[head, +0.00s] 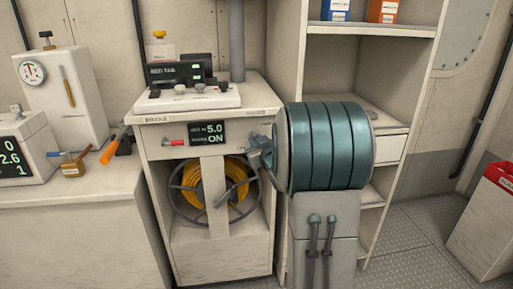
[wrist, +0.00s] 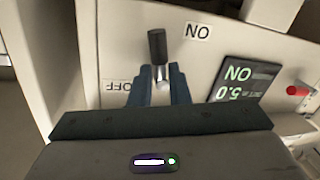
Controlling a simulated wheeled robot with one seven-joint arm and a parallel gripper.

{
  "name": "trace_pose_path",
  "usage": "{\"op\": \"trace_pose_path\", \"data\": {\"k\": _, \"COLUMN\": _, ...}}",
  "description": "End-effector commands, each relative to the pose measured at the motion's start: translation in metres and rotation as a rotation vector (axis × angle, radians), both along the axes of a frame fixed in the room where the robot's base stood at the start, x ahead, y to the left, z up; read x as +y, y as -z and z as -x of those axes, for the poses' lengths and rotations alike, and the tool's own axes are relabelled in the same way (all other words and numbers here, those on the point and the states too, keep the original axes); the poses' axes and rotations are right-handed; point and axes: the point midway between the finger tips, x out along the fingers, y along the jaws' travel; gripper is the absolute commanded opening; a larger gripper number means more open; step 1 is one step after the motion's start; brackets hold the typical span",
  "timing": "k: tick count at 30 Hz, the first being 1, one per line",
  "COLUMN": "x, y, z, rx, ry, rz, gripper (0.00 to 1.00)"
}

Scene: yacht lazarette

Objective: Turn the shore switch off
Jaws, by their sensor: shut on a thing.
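The shore switch (wrist: 157,46) is a lever with a black tip and a metal stem on a pale cabinet panel. An ON label (wrist: 197,31) and an OFF label (wrist: 123,86) lie to either side of it, upside down in the wrist view. My gripper (wrist: 161,82) is shut on the lever's stem, with the black tip showing beyond the fingers. In the head view my gripper (head: 259,152) is at the right of the cabinet front and hides the switch. The display (head: 209,133) reads 5.0 and ON; it also shows in the wrist view (wrist: 236,82).
A red knob (head: 174,142) sits left of the display. A yellow cable reel (head: 195,182) is below, inside the cabinet. A counter (head: 70,215) with instruments stands at left. Shelves (head: 375,31) stand behind my arm, and a red-topped bin (head: 487,215) is at right.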

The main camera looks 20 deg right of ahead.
Motion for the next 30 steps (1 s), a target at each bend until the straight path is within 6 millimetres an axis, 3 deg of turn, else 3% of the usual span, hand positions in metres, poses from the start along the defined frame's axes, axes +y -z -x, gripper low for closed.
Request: {"op": "trace_pose_path", "data": {"k": 30, "x": -0.0015, "y": -0.0013, "z": 0.0006, "rx": 0.264, "ry": -0.005, "rz": 0.924, "gripper": 0.00}}
